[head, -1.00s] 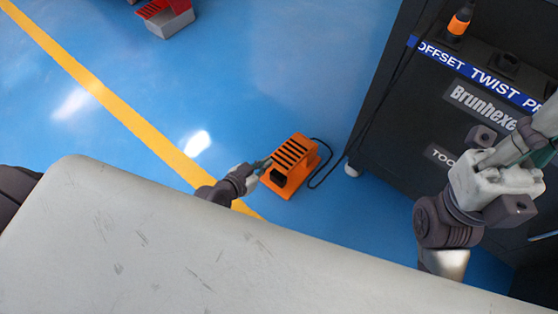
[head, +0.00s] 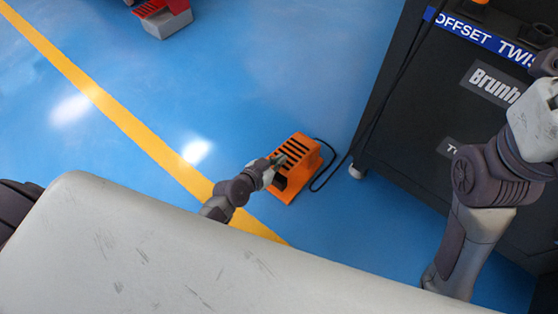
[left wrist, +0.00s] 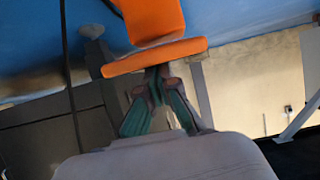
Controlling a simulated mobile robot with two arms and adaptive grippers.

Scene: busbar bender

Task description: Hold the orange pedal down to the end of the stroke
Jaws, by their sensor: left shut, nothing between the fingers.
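The orange pedal (head: 297,148) stands on the blue floor near the black machine, with dark slots across its top and a dark opening on its near left side. My left gripper (head: 277,160) reaches in from the left, its fingers overlapping the pedal's left side. In the left wrist view the orange pedal (left wrist: 155,20) fills the top centre, and the green fingers of my left gripper (left wrist: 157,78) are shut and empty at its lower edge. Whether the tips touch or press it I cannot tell. My right arm shows at the right edge, its gripper out of frame.
The black machine (head: 420,130) with a blue label strip stands to the right. A dark cable (head: 326,178) curls from the pedal towards it. A yellow line (head: 130,118) crosses the floor. A red and grey object (head: 163,20) lies at the top. Floor left of the pedal is clear.

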